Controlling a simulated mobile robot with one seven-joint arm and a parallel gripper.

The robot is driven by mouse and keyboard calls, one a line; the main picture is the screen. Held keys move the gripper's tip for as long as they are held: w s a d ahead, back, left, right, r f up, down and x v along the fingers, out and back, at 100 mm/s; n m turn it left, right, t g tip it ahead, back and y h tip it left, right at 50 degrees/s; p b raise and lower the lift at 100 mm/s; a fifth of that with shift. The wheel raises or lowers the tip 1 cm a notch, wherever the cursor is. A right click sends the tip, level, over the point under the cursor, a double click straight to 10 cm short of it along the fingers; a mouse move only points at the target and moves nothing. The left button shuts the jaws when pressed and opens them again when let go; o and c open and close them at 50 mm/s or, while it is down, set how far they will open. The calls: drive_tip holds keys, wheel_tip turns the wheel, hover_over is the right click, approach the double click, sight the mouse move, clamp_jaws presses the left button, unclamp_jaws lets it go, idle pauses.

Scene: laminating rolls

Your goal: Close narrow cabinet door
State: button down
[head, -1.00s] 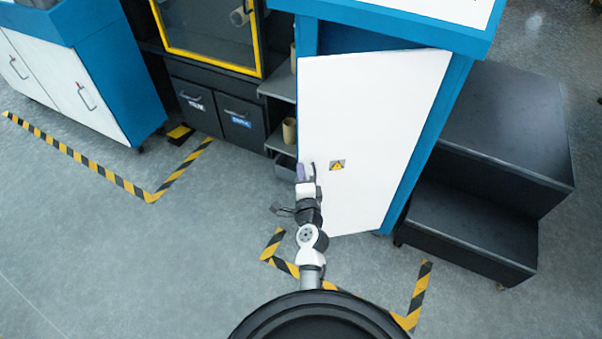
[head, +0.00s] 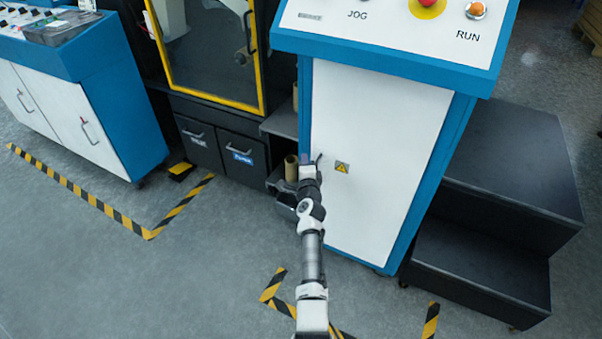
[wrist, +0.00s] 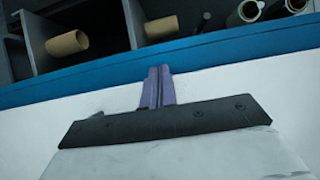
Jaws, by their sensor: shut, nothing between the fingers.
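The narrow cabinet door (head: 372,150) is a white panel with a yellow warning sticker, set in the blue cabinet frame (head: 438,165). It looks flush with the frame, with no gap that I can see. My gripper (head: 306,158) is at the door's left edge, near its handle, and partly hides that area. In the wrist view the shut purple fingers (wrist: 158,88) lie over the white door face (wrist: 215,72), pointing at the blue frame edge (wrist: 200,50). Whether the fingertips touch the door I cannot tell. Nothing is between them.
A shelf with cardboard rolls (head: 291,168) stands just left of the cabinet. Black steps (head: 490,260) stand on its right. A control panel with buttons (head: 390,25) overhangs the top. The grey floor at the left front (head: 100,270) is clear.

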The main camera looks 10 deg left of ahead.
sight(310, 146)
drive_tip(key=shift+w+d+r+m+h+p, duration=0.1)
drive_tip(key=shift+w+r+m+h+p, duration=0.15)
drive_tip(key=shift+w+h+p, duration=0.25)
drive_tip(key=shift+w+d+r+m+h+p, duration=0.15)
drive_tip(key=shift+w+m+h+p, duration=0.15)
drive_tip(key=shift+w+p, duration=0.2)
drive_tip(key=shift+w+f+m+t+h+p, duration=0.15)
drive_tip(key=shift+w+m+t+h+p, duration=0.15)
drive_tip(key=shift+w+m+h+p, duration=0.4)
drive_tip(key=shift+w+h+p, duration=0.1)
drive_tip(key=shift+h+p, duration=0.25)
drive_tip(key=shift+h, duration=0.05)
drive_tip(key=shift+f, duration=0.1)
drive_tip(key=shift+f, duration=0.1)
